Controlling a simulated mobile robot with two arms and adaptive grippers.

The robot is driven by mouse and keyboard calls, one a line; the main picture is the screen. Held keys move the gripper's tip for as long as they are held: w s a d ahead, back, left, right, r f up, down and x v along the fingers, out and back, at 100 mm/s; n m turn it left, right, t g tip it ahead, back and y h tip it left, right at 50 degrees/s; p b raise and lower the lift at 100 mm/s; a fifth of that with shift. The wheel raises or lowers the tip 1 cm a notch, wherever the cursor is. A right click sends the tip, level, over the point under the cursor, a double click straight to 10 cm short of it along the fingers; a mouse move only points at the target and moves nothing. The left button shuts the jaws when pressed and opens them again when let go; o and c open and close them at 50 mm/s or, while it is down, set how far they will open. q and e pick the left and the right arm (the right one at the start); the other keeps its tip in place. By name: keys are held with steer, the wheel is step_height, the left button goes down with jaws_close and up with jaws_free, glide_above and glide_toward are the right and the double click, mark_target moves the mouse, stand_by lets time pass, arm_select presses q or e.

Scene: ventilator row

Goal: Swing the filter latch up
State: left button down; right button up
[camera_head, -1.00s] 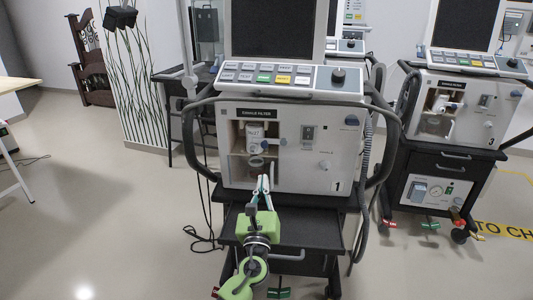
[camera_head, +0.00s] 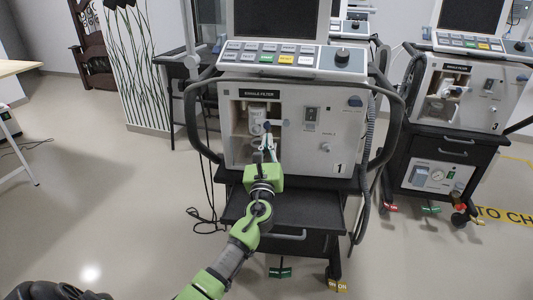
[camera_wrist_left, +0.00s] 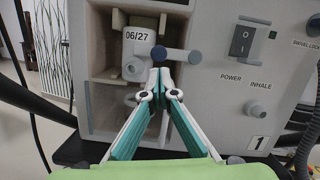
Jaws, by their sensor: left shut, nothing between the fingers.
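The filter compartment (camera_head: 236,115) is the open recess at the left of ventilator 1's front panel. A pale filter (camera_wrist_left: 136,68) with a "06/27" label stands in it. The fingers partly hide the lower compartment. My right gripper is not in view.
The panel carries a power switch (camera_wrist_left: 242,40) and an inhale port (camera_wrist_left: 258,108) to the right of the latch. Dark side rails (camera_head: 189,120) flank the ventilator. A black shelf (camera_head: 300,215) sits below. Ventilator 3 (camera_head: 462,95) stands at the right.

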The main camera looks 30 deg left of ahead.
arm_select(q)
steer(key=shift+w+a+r, duration=0.15)
steer(key=shift+w+a, duration=0.15)
steer(key=shift+w, duration=0.2)
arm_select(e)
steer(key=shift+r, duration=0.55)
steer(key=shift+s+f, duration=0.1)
